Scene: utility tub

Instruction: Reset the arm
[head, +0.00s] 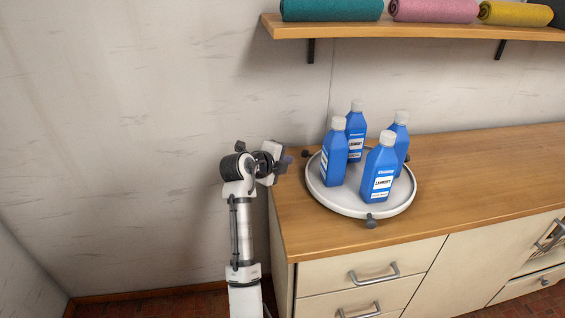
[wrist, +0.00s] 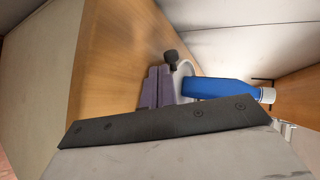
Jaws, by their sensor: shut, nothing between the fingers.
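My arm rises at the left end of the wooden counter in the head view. My gripper (head: 286,160) is beside the counter's left back corner, left of the round tray, and holds nothing. In the wrist view the purple-grey fingers of my gripper (wrist: 156,87) are together, with no object between them. The wrist view is turned on its side, and a dark bracket covers much of its lower half.
A round white tray (head: 348,208) with dark knobs stands on the counter (head: 470,180), bearing several blue laundry bottles (head: 380,175). One bottle (wrist: 220,88) shows close in the wrist view. A shelf (head: 420,31) with rolled towels hangs above. Drawers (head: 335,270) are below.

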